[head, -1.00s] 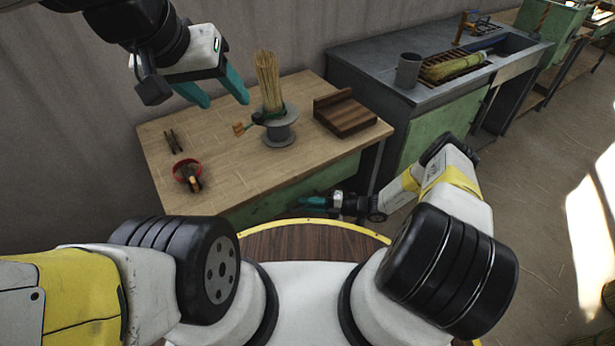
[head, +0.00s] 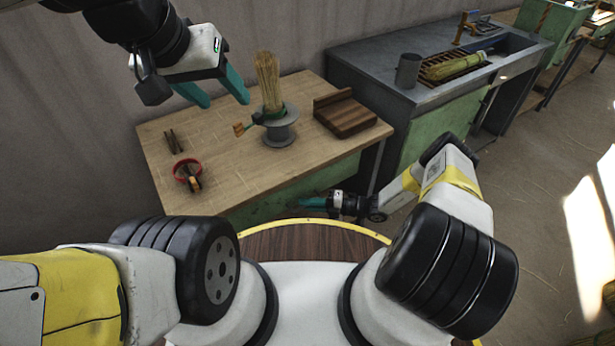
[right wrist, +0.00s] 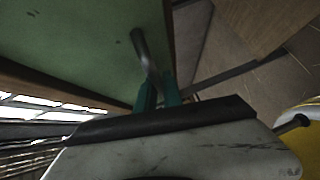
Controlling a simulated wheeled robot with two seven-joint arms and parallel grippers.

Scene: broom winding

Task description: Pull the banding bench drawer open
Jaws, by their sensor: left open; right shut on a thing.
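The banding bench (head: 225,150) has a light wooden top and a green drawer front (head: 268,205) on the side facing me. In the right wrist view the green front (right wrist: 75,50) fills the upper left, with a grey metal bar handle (right wrist: 143,48) standing out from it. My right gripper (right wrist: 158,92) is shut on that handle, its teal fingers on either side. In the head view my right gripper (head: 308,202) is low beside the front; the handle is hard to make out there. My left gripper (head: 228,101) is open and empty above the bench's back left.
On the bench stand a grey spool (head: 280,130) with an upright straw bundle (head: 268,80), a dark wooden block (head: 345,113), a red ring-shaped item (head: 187,172) and a small dark tool (head: 173,141). A grey-topped bench (head: 375,75) stands to the right. Open floor lies further right.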

